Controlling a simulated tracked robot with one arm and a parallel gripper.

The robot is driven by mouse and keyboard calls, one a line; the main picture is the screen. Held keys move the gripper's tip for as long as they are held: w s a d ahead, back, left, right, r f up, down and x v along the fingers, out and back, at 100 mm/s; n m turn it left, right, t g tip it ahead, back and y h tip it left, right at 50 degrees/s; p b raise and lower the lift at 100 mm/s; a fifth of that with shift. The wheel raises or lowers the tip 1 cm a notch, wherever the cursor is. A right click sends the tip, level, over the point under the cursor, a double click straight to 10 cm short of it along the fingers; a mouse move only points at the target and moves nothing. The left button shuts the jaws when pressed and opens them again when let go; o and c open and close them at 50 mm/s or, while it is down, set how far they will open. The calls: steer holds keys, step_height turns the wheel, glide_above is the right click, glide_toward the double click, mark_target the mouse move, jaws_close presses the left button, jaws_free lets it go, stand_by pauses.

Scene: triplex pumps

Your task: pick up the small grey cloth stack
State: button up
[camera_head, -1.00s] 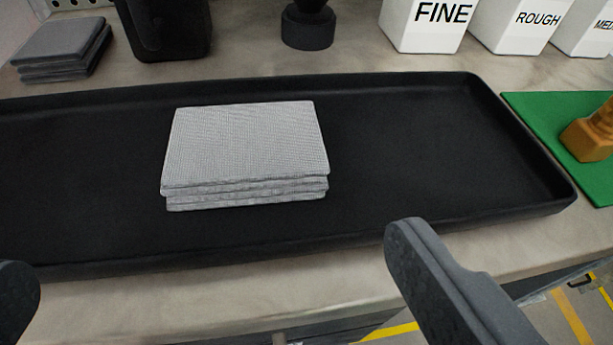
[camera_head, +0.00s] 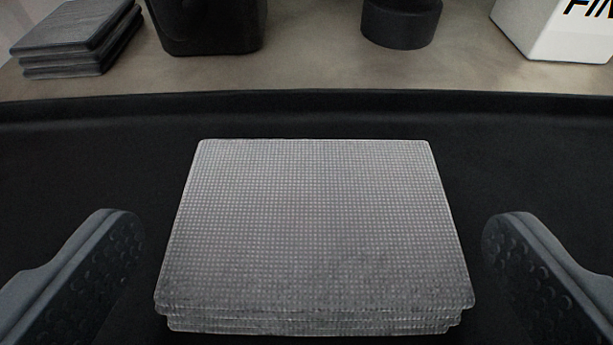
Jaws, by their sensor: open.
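The small grey cloth stack (camera_head: 315,230) lies flat in the black tray, a few folded layers high with a fine woven grid on top. It fills the middle of the view. My gripper (camera_head: 312,235) is open, with one finger to the left of the stack and one to the right. A gap shows between each finger and the cloth, and the jaws hold nothing. The stack's near edge shows close to the bottom of the picture.
The black tray (camera_head: 300,104) has a raised far rim. Behind it on the counter stand a darker grey stack (camera_head: 70,38), a black container (camera_head: 205,22), a round black base (camera_head: 400,25) and a white box (camera_head: 555,30) with black lettering.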

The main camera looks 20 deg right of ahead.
mark_target(308, 209)
steer(key=shift+b+x, duration=0.6)
steer(key=shift+x, duration=1.7)
steer(key=shift+a, duration=0.1)
steer(key=c, duration=0.7)
